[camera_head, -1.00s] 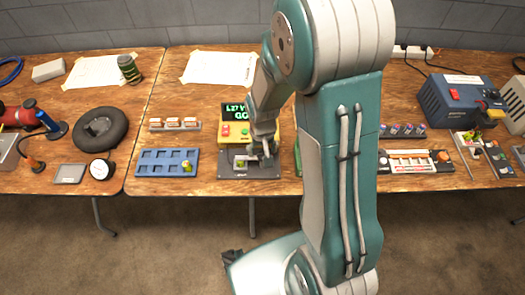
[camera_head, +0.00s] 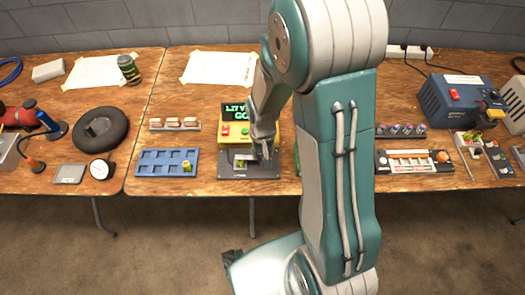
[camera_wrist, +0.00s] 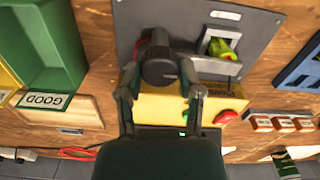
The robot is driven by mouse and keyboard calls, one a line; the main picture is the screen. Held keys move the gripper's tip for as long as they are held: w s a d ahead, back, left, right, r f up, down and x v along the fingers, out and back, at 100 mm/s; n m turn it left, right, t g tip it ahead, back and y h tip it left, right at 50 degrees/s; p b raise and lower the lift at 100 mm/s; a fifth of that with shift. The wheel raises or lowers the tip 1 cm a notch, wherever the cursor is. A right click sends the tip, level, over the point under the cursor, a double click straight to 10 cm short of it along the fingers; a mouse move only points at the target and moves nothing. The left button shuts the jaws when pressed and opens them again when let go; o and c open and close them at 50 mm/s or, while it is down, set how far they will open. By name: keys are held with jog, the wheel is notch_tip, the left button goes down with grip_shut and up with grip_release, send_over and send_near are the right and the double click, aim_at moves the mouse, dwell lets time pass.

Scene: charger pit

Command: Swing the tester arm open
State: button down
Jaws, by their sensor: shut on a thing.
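The tester (camera_head: 232,133) stands on the middle table: a yellow box with a lit screen, a green and a red button, and a dark base plate. Its socket (camera_wrist: 218,66) holds a yellow-green piece (camera_wrist: 224,48), uncovered from above. The piece also shows in the head view (camera_head: 241,163). My gripper (camera_wrist: 160,85) is shut on the tester arm (camera_wrist: 160,66), a dark round knob with a red part behind it, beside the socket. In the head view my gripper (camera_head: 262,152) is at the tester's right side, and the arm is mostly hidden by it.
A blue tray (camera_head: 152,164) with one small piece lies left of the tester. Green (camera_wrist: 50,45) and yellow bins, one labelled GOOD, stand on the tester's other side. A rack of small orange-and-white items (camera_head: 175,124) lies behind the tray.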

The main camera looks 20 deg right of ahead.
jog(key=m, duration=0.8)
jog(key=shift+s+m, duration=0.1)
jog(key=shift+m, duration=0.3)
jog(key=m, duration=0.4)
jog(key=shift+m, duration=2.3)
jog(key=shift+c, duration=1.3)
grip_release()
